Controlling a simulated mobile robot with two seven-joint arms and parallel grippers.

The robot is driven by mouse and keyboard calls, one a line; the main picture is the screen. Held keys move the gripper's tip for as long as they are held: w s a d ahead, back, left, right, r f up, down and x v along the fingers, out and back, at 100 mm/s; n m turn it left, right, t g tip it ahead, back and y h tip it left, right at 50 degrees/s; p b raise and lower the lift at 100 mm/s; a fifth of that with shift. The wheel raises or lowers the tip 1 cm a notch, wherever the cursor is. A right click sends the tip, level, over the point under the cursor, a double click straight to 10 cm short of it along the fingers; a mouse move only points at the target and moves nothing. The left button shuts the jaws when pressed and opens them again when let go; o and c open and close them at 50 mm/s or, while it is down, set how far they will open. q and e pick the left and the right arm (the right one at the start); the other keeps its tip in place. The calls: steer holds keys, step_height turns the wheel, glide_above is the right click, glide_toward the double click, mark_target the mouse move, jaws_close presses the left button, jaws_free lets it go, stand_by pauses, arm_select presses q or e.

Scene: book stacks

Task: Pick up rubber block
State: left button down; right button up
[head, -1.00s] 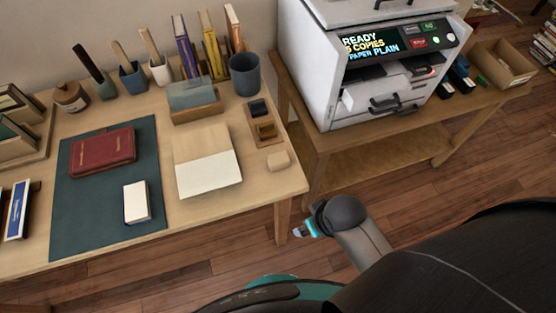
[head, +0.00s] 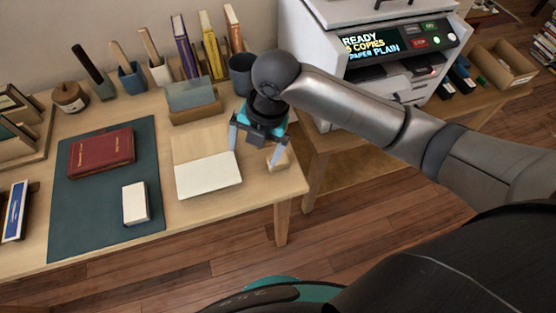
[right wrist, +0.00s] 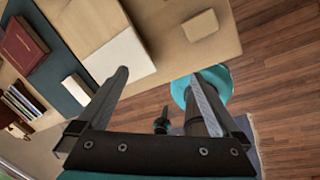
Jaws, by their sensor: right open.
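A small beige block (head: 279,164), which I take for the rubber block, lies near the right front corner of the wooden desk. In the head view a finger of my right gripper partly covers it. It shows whole in the right wrist view (right wrist: 199,25), beyond the fingertips and apart from them. My right gripper (head: 256,149) is open and empty, pointing down over the desk's right part. Its two spread fingers also show in the right wrist view (right wrist: 159,76). My left gripper is in neither view.
A pale pad (head: 208,177) lies left of the block. A dark mat (head: 95,212) holds a red book (head: 101,154) and a white block (head: 135,203). A dark cup (head: 240,72) and upright books stand behind. A printer (head: 405,65) stands to the right.

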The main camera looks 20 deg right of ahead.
steer(key=w+d+r+n+g+h, duration=0.1)
steer(key=w+d+r+n+h, duration=0.1)
steer(key=d+r+n, duration=0.35)
steer(key=shift+n, duration=0.75)
steer(key=f+b, duration=0.1)
steer(key=f, duration=0.2)
steer(key=f+b, duration=0.1)
steer(key=f, duration=0.3)
steer(key=d+f, duration=0.1)
steer(key=f, duration=0.3)
steer(key=shift+w+b, duration=0.2)
steer(key=shift+b, duration=0.2)
steer(key=f, duration=0.1)
steer(key=f+b, duration=0.1)
steer(key=f, duration=0.2)
steer(key=shift+a+f+b, duration=0.3)
steer(key=shift+a+b, duration=0.05)
steer(key=shift+f, duration=0.35)
steer(key=shift+c, duration=1)
steer(key=c, duration=1.2)
